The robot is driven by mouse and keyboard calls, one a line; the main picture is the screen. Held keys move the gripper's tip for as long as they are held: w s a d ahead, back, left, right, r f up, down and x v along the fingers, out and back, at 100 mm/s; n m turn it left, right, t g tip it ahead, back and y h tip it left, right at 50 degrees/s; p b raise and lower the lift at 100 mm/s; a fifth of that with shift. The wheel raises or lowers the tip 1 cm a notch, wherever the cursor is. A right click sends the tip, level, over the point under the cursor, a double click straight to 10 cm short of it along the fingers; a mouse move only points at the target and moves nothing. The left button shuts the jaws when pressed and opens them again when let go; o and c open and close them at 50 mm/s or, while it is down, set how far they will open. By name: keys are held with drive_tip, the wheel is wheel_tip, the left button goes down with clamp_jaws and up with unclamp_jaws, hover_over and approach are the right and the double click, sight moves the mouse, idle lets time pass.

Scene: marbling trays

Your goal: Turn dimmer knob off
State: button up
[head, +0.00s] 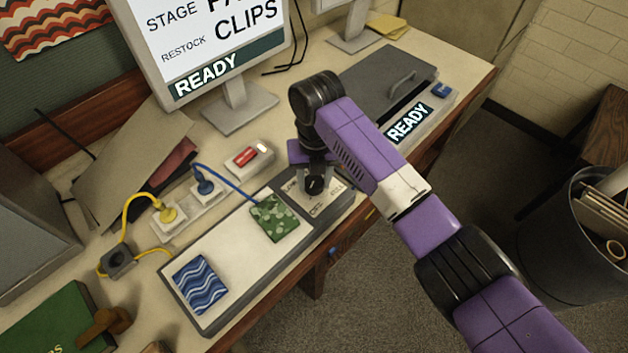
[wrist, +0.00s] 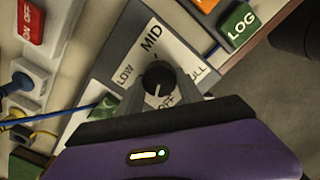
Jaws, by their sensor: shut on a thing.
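The dimmer knob (wrist: 158,73) is round and black, on a grey and white panel marked LOW, MID, FULL and OFF. In the wrist view a pale line on the knob points down, towards the OFF label. The knob also shows small and dark in the head view (head: 314,185), under the end of my arm. My gripper (wrist: 160,90) is shut on the knob, one grey finger on each side. Its fingers are partly hidden in the head view (head: 315,172). The FULL label is partly covered.
A long white tray panel (head: 206,262) holds a green patterned square (head: 274,218) and a blue wavy one (head: 200,284). A red switch (head: 245,157) and plugs with yellow and blue cables lie behind. A grey lidded box (head: 385,80) stands to the right.

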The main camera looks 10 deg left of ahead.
sight(315, 181)
drive_tip(key=shift+n, duration=0.6)
drive_tip(key=o, duration=1.4)
drive_tip(key=shift+d+r+b, duration=0.1)
drive_tip(key=shift+r+b, duration=0.85)
drive_tip(key=shift+r, duration=2.95)
